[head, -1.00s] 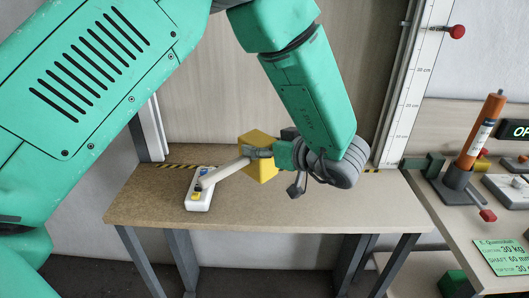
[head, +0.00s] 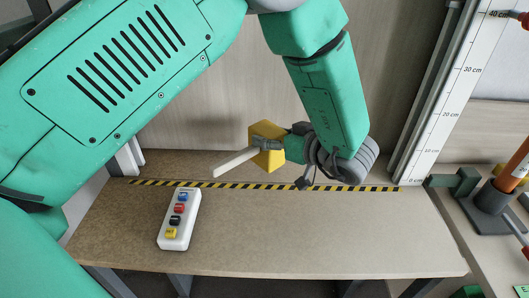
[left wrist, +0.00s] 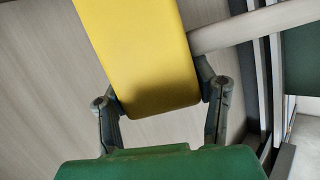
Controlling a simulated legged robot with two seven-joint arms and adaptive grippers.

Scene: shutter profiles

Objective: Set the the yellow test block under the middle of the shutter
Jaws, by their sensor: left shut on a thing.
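The yellow test block (head: 270,160) is held in my left gripper (head: 268,143), near the middle of the bench width. A pale bar (head: 234,163) sticks out from it to the left. The block appears a little above the black-and-yellow striped line (head: 230,186); whether it touches anything is unclear. In the left wrist view the yellow block (left wrist: 140,55) fills the top centre, between the two fingers (left wrist: 162,110). The shutter appears to be the pale panel (head: 220,100) behind, its lower edge not clear. My right gripper is not in view.
A white control box (head: 179,232) with coloured buttons lies on the bench (head: 320,235), left of centre. A scale rail (head: 440,100) stands at the right. A side table (head: 480,235) holds an orange cylinder (head: 515,165) in a dark stand. The front right of the bench is clear.

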